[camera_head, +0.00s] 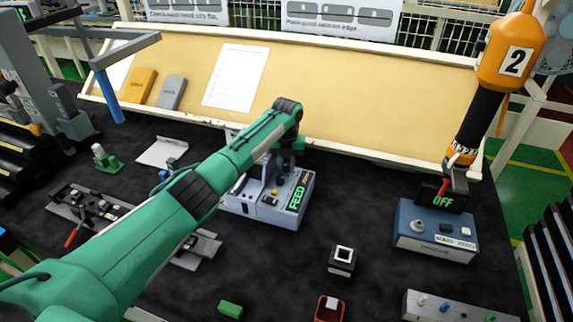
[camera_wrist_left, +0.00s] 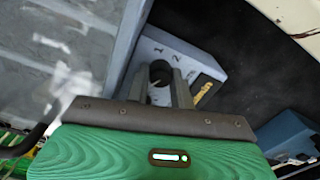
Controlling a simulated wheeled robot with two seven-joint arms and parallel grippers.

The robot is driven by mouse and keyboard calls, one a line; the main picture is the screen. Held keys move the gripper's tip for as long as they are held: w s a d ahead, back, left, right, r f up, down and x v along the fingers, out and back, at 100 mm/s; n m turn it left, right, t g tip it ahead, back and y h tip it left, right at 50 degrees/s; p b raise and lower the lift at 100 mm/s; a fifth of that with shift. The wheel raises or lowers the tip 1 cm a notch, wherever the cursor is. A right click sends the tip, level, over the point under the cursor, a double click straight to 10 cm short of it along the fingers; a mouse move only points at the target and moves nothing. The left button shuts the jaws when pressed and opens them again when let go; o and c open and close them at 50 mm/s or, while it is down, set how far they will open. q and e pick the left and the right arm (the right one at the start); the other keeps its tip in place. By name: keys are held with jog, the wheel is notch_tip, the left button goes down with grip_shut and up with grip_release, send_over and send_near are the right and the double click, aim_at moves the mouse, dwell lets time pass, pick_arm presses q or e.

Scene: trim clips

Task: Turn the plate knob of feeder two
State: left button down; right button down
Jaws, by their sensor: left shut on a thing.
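The feeder (camera_head: 268,212) is a grey-blue box in the middle of the table in the head view, with a green FEED display (camera_head: 297,197) on its front. My green left arm reaches over it, and my left gripper (camera_head: 288,160) points down at its top, partly hidden by the arm. In the left wrist view, a round dark knob (camera_wrist_left: 160,72) sits on the pale feeder top, beside printed marks including 1 and 2. The fingers of my left gripper (camera_wrist_left: 164,84) are on either side of the knob, shut on it. My right gripper is not in view.
A blue MAIN ZERO box (camera_head: 435,228) with an OFF display stands at the right. An orange tool (camera_head: 510,50) marked 2 hangs above it. A small black block (camera_head: 342,259) and a red bin (camera_head: 329,309) are in front. Dark table between them is clear.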

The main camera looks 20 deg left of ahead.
pick_arm(q)
jog(key=shift+w+r, duration=0.15)
jog(key=shift+r, duration=0.05)
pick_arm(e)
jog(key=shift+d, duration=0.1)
pick_arm(q)
jog(key=c, duration=1.2)
grip_release()
jog(key=shift+f, duration=0.1)
